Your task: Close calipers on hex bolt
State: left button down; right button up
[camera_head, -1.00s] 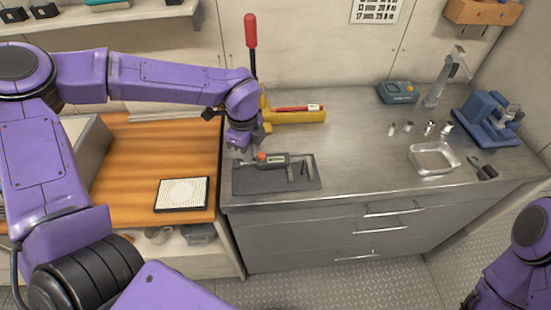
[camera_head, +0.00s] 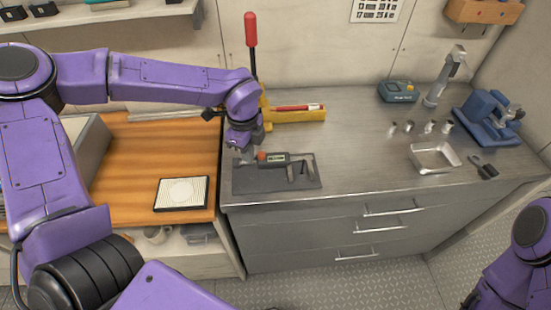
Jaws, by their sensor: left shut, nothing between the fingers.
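The calipers (camera_head: 273,158) lie on a dark grey mat (camera_head: 262,182) at the left end of the metal counter. They have a dark body with a small display and an orange-red part at the left end. A small dark upright piece (camera_head: 304,167), perhaps the hex bolt, shows by the jaws on the right; I cannot tell if the jaws touch it. My left gripper (camera_head: 248,158) points down at the left end of the calipers, shut, with nothing visible between its fingers. Whether it touches them is unclear. My right arm shows at the lower right, its gripper out of view.
A yellow tool with a red-handled lever (camera_head: 251,32) stands behind the mat. A metal tray (camera_head: 434,157), several small metal pieces (camera_head: 409,127), a blue vise (camera_head: 486,117) and a teal device (camera_head: 397,91) are on the right. The counter's middle is clear.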

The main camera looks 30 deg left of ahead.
aim_at(262, 153)
pick_arm(q)
jog(key=shift+f, duration=0.4)
jog(key=shift+w+d+b, duration=0.55)
jog(key=shift+d+b, duration=0.05)
jog(key=shift+d, duration=0.25)
jog(key=shift+w+d+b, duration=0.5)
jog(key=shift+d+b, duration=0.05)
jog(key=shift+d, duration=0.25)
dwell(1.1)
jog(key=shift+r, duration=0.1)
dwell(0.4)
jog(key=shift+s+a+p, duration=0.3)
jog(key=shift+s+a, duration=0.25)
jog(key=shift+a, duration=0.3)
notch_tip(262, 153, up, 8)
jog(key=p, duration=0.5)
jog(key=shift+p, duration=0.35)
